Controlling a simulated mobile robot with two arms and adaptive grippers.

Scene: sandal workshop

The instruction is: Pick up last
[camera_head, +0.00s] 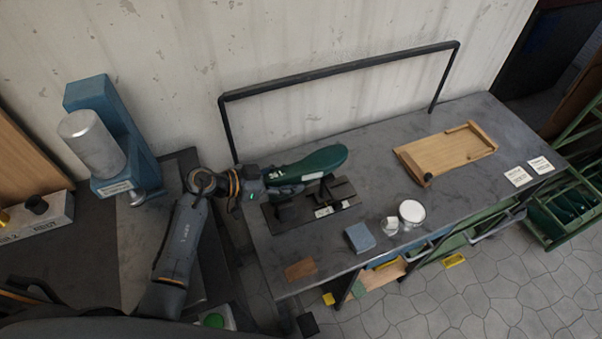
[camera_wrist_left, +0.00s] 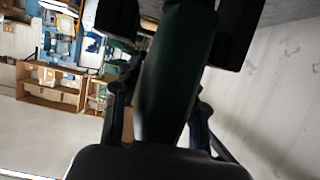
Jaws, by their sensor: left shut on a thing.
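The last (camera_head: 315,163) is dark green and shaped like a foot, with a pale label near my gripper. In the head view my left gripper (camera_head: 285,190) is shut on it, at its left end. The last is above or at a black fixture (camera_head: 325,210) on the grey workbench; I cannot tell whether they touch. In the left wrist view the last (camera_wrist_left: 172,85) runs up between the two fingers of my left gripper (camera_wrist_left: 160,110). My right gripper is not in view.
A blue block (camera_head: 359,238), white containers (camera_head: 411,212) and a brown piece (camera_head: 300,269) sit near the front edge. A blue machine (camera_head: 115,130) stands left.

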